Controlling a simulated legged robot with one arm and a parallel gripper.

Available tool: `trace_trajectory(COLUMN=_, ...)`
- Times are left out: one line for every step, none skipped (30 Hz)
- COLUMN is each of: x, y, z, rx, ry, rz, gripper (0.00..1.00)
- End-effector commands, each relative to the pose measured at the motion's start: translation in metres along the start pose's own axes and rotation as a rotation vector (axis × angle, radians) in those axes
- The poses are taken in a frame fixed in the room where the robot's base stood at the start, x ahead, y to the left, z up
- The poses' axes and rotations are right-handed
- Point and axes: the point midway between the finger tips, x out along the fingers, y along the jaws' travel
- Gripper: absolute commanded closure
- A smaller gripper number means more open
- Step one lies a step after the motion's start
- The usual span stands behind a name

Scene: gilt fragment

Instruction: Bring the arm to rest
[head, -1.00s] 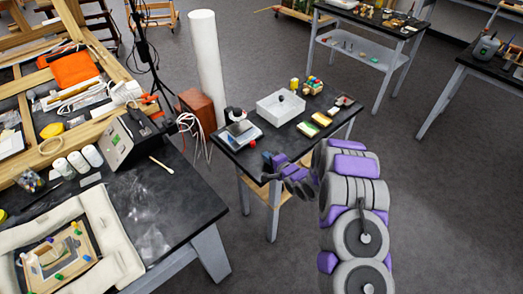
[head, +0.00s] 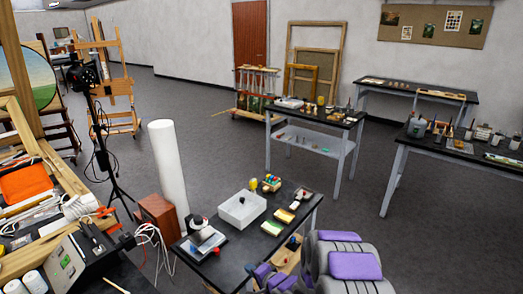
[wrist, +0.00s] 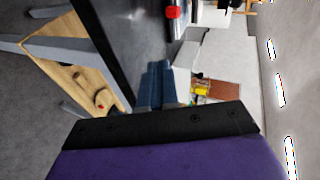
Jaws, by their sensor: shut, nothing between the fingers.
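My gripper (wrist: 158,78) shows in the wrist view as two blue fingers lying together, with nothing seen between them. Its black and purple body fills the bottom of that view. In the head view my gripper (head: 252,268) is low in the picture, by the near edge of the small black table (head: 230,264). My grey and purple arm is folded at the bottom right and is cut off by the frame edge. Whether the gripper touches the table cannot be told.
The small table bears a white box (head: 242,209), a scale-like device (head: 203,238) and several small items. A white roll (head: 168,170) and a brown box (head: 158,213) stand left of it. A cluttered bench (head: 85,262) is at lower left. Open floor (head: 355,225) lies right.

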Motion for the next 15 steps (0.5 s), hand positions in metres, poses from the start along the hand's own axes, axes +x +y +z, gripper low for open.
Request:
trace_trajectory(x=-0.007, y=-0.011, z=-0.009, rx=-0.048, ry=0.020, rz=0.033, gripper=1.00)
trace_trajectory(x=-0.012, y=-0.012, z=-0.014, rx=-0.080, ry=0.029, rz=0.066, gripper=1.00)
trace_trajectory(x=-0.020, y=-0.016, z=-0.021, rx=-0.120, ry=0.043, rz=0.106, gripper=1.00)
trace_trajectory(x=-0.026, y=-0.018, z=-0.026, rx=-0.151, ry=0.052, rz=0.139, gripper=1.00)
trace_trajectory(x=-0.033, y=-0.020, z=-0.031, rx=-0.178, ry=0.061, rz=0.170, gripper=1.00)
trace_trajectory(x=-0.043, y=-0.023, z=-0.037, rx=-0.215, ry=0.070, rz=0.213, gripper=1.00)
trace_trajectory(x=-0.051, y=-0.025, z=-0.042, rx=-0.240, ry=0.077, rz=0.245, gripper=1.00)
trace_trajectory(x=-0.059, y=-0.026, z=-0.046, rx=-0.265, ry=0.080, rz=0.279, gripper=1.00)
trace_trajectory(x=-0.071, y=-0.029, z=-0.051, rx=-0.296, ry=0.087, rz=0.322, gripper=1.00)
trace_trajectory(x=-0.080, y=-0.031, z=-0.054, rx=-0.319, ry=0.089, rz=0.353, gripper=1.00)
trace_trajectory(x=-0.089, y=-0.031, z=-0.057, rx=-0.339, ry=0.090, rz=0.388, gripper=1.00)
trace_trajectory(x=-0.102, y=-0.034, z=-0.061, rx=-0.366, ry=0.091, rz=0.429, gripper=1.00)
trace_trajectory(x=-0.113, y=-0.035, z=-0.063, rx=-0.384, ry=0.089, rz=0.463, gripper=1.00)
trace_trajectory(x=-0.123, y=-0.036, z=-0.065, rx=-0.401, ry=0.088, rz=0.493, gripper=1.00)
trace_trajectory(x=-0.138, y=-0.038, z=-0.066, rx=-0.425, ry=0.083, rz=0.536, gripper=1.00)
